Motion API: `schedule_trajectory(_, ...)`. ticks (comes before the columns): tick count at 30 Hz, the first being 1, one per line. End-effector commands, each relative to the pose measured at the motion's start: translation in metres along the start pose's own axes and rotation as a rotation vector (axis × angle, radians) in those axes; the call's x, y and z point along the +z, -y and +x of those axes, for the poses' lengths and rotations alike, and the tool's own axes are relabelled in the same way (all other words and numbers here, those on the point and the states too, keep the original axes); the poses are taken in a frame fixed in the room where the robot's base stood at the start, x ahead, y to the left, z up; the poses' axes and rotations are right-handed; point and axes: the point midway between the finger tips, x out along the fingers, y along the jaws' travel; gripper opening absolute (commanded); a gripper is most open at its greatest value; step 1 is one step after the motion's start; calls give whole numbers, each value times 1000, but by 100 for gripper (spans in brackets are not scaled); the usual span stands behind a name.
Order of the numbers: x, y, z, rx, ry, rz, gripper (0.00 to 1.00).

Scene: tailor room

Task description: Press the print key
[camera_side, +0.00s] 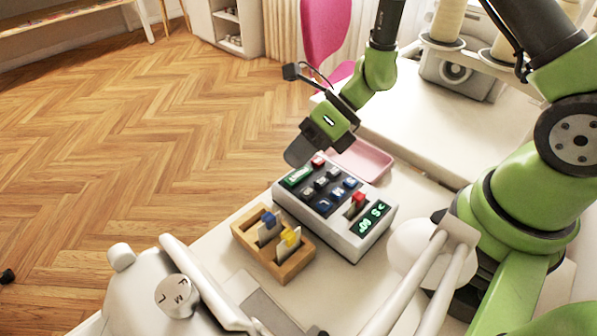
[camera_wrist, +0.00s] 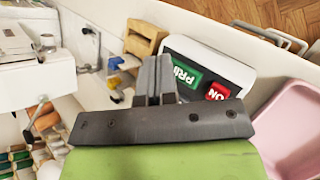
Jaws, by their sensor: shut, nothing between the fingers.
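The print key is a green key at the far-left corner of a white calculator-like machine (camera_side: 347,240) in the side view (camera_side: 297,176). In the wrist view the print key (camera_wrist: 187,73) shows "PRI", with its left part hidden behind my fingers. My gripper (camera_side: 293,160) is shut and empty, pointing down just behind and above the print key. In the wrist view my gripper (camera_wrist: 157,62) overlaps the key's left edge. I cannot tell whether it touches the key. A red ON key (camera_wrist: 218,92) sits beside the print key.
A wooden tray (camera_side: 278,270) with blue and yellow cards stands left of the machine. A pink tray (camera_side: 365,160) lies behind it and also shows in the wrist view (camera_wrist: 295,125). Dark and blue keys and a lit display (camera_side: 370,218) cover the machine's top.

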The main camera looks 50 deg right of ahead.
Motion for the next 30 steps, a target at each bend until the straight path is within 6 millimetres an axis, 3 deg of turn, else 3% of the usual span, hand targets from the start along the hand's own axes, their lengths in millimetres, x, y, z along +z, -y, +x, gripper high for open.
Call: schedule_trajectory(30,-4,4,6,0,0,0,0)
